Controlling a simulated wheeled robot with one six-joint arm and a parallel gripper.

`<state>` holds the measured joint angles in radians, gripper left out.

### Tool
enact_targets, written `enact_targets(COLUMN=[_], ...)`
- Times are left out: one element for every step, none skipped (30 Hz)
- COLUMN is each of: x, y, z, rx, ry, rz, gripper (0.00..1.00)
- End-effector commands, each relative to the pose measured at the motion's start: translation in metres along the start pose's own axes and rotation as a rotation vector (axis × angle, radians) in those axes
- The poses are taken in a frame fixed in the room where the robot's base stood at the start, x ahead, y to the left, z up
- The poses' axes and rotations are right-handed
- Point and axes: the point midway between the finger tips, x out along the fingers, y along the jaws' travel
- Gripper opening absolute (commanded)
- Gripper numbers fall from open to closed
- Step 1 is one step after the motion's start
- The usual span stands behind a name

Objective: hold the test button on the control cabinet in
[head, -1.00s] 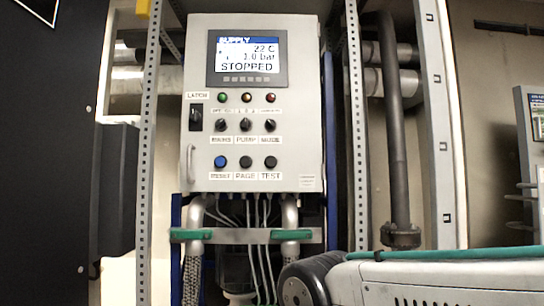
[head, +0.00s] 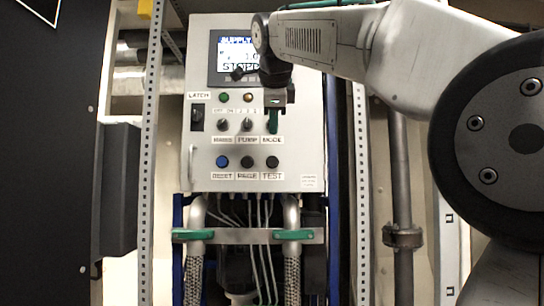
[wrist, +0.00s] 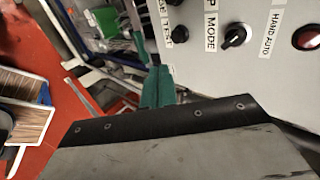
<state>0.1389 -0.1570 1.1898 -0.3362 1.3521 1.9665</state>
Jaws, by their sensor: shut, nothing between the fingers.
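The control cabinet (head: 310,150) is grey, with a display and rows of lamps, knobs and buttons. The black test button (head: 272,162) is at the right end of the bottom row, above its TEST label. It also shows in the wrist view as a dark round button (wrist: 180,34), close to the right of my green fingers. My gripper (head: 272,130) is shut and empty, fingers pointing down. In the head view it overlaps the mode knob, above the button. I see no contact with the button.
The black page button (head: 247,162) and blue reset button (head: 222,162) sit to the left in the same row. Pump knob (head: 247,125) is above. Pipes with green clamps (head: 294,235) run below the cabinet. Perforated posts (head: 151,150) flank it.

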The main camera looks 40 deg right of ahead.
Motion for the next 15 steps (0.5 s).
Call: enact_targets(x=[0.000, 0.000, 0.000, 0.000, 0.000, 0.000, 0.000, 0.000, 0.001, 0.002, 0.004, 0.007, 0.011, 0.015, 0.021], y=[-0.001, -0.001, 0.000, 0.000, 0.000, 0.000, 0.000, 0.000, 0.000, 0.000, 0.000, 0.000, 0.000, 0.001, 0.001], z=[0.000, 0.000, 0.000, 0.000, 0.000, 0.000, 0.000, 0.000, 0.000, 0.000, 0.000, 0.000, 0.000, -0.001, -0.001], rx=[0.004, 0.004, 0.003, 0.003, 0.003, 0.003, 0.002, 0.002, 0.002, 0.002, 0.002, 0.002, 0.002, 0.002, 0.002], ry=[0.001, 0.001, 0.000, 0.000, 0.000, 0.000, 0.000, 0.000, 0.000, 0.000, 0.000, 0.000, 0.001, 0.001, 0.002], rz=[-0.001, -0.001, -0.001, -0.001, -0.001, -0.001, -0.001, 0.000, 0.000, 0.000, 0.000, 0.001, 0.002, 0.002, 0.002], gripper=[0.00, 0.00, 0.00, 0.00, 0.00, 0.00, 0.00, 0.00, 0.00, 0.00, 0.00, 0.00, 0.00, 0.00, 0.00])
